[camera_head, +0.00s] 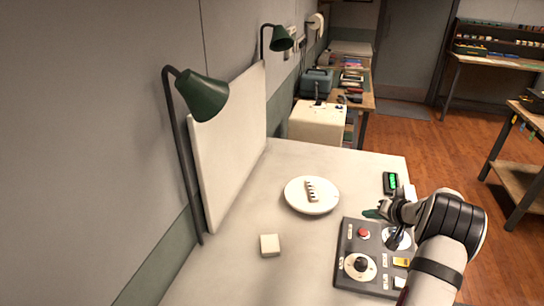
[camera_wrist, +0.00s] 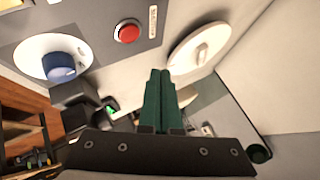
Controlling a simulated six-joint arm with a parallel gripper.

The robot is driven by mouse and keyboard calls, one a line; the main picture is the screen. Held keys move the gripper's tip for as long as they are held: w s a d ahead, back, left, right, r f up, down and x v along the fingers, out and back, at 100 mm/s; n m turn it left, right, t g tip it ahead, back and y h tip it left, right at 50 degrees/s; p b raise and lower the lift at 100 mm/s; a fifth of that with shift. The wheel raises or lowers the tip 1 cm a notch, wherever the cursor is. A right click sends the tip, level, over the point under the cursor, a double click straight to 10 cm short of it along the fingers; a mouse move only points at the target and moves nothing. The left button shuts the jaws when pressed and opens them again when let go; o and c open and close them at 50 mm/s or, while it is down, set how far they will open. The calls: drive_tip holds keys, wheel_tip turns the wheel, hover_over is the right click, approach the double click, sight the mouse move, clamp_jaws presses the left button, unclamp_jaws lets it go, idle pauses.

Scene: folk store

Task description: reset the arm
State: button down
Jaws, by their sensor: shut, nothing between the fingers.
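My gripper (camera_head: 373,213) reaches in from the right, above the table (camera_head: 240,290), beside the far edge of a dark control panel (camera_head: 346,270). Its green fingers are shut together with nothing between them; they also show in the wrist view (camera_wrist: 159,73). The panel has a red button (camera_head: 364,233), a black knob on a white dial (camera_head: 361,264) and a yellow part (camera_head: 401,262). In the wrist view the red button (camera_wrist: 127,31) and a blue knob (camera_wrist: 60,68) show. My arm hides part of the panel's right side.
A round white plate (camera_head: 295,201) bears a small pale strip. A white block (camera_head: 270,245) lies nearer. A device with a green display (camera_head: 391,182) lies at the far right. A green lamp (camera_head: 203,97) and white board (camera_head: 235,140) stand along the left. The table's near left is clear.

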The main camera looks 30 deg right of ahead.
drive_tip(key=w+a+r+n+g+y, duration=0.15)
drive_tip(key=a+r, duration=0.35)
drive_tip(key=a, duration=0.5)
drive_tip(key=w+a+r+n+y, duration=0.1)
drive_tip(key=w+a+r+y, duration=0.2)
drive_tip(key=a, duration=0.6)
drive_tip(key=s+a+r+n+g+y, duration=0.1)
drive_tip(key=s+a+r, duration=0.15)
drive_tip(key=a, duration=0.55)
drive_tip(key=s+a+r+g, duration=0.1)
drive_tip(key=s+a+r, duration=0.15)
drive_tip(key=a, duration=0.55)
drive_tip(key=s+a+r+n+g, duration=0.2)
drive_tip(key=s+a+g, duration=0.2)
drive_tip(key=s+a, duration=0.8)
drive_tip(key=s+a+f+g+h, duration=0.1)
drive_tip(key=s+f+h, duration=0.1)
drive_tip(key=s, duration=1)
drive_tip(key=shift+a+f+g, duration=0.35)
drive_tip(key=shift+a, duration=0.05)
